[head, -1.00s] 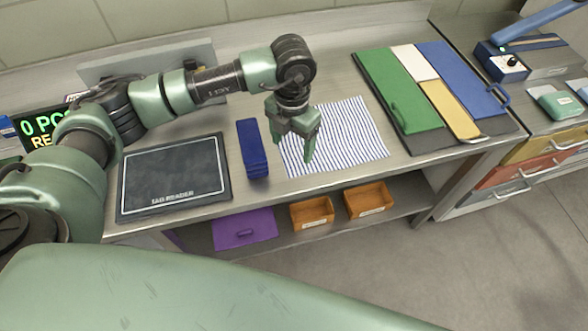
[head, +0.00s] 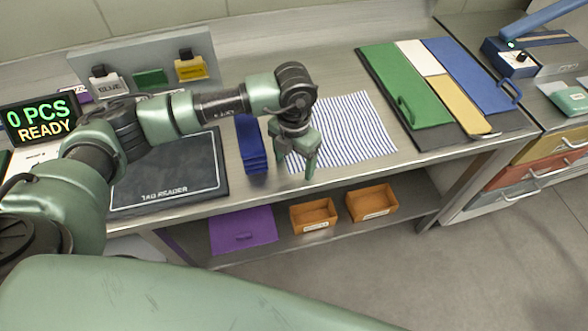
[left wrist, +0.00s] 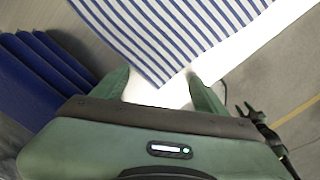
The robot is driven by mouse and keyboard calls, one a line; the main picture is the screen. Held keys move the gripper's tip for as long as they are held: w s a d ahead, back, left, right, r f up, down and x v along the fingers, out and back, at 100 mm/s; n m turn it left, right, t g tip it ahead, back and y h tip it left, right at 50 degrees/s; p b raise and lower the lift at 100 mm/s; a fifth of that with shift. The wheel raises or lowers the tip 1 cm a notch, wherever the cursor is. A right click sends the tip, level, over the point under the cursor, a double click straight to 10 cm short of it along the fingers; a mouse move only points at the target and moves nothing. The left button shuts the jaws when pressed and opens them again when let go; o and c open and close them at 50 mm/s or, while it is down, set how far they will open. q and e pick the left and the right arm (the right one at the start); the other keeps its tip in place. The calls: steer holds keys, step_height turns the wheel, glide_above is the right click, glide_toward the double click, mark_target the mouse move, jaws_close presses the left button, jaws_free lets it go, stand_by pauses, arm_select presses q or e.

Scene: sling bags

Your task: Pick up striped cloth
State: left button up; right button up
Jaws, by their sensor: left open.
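The striped cloth (head: 352,127), white with blue stripes, lies flat on the metal counter. In the left wrist view the cloth (left wrist: 170,35) fills the upper middle, and one corner points toward the space between my fingers. My left gripper (head: 298,172) points down near the cloth's front left corner, open and empty. In the left wrist view its two green fingers (left wrist: 160,88) are apart, with a bright counter surface between them. I cannot tell its exact height above the counter. My right gripper does not show clearly in the head view.
A folded blue stack (head: 251,146) stands just left of my left gripper. The dark tag reader pad (head: 168,192) lies farther left. A dark board with green (head: 405,85), yellow and blue panels is on the right. Orange bins (head: 313,214) and a purple item (head: 243,230) sit on the shelf below.

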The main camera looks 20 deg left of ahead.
arm_select(q)
steer(key=c, duration=0.5)
steer(key=shift+s+f, duration=0.1)
jaws_close()
step_height(320, 180, up, 12)
steer(key=p, duration=0.6)
steer(key=shift+p, duration=0.35)
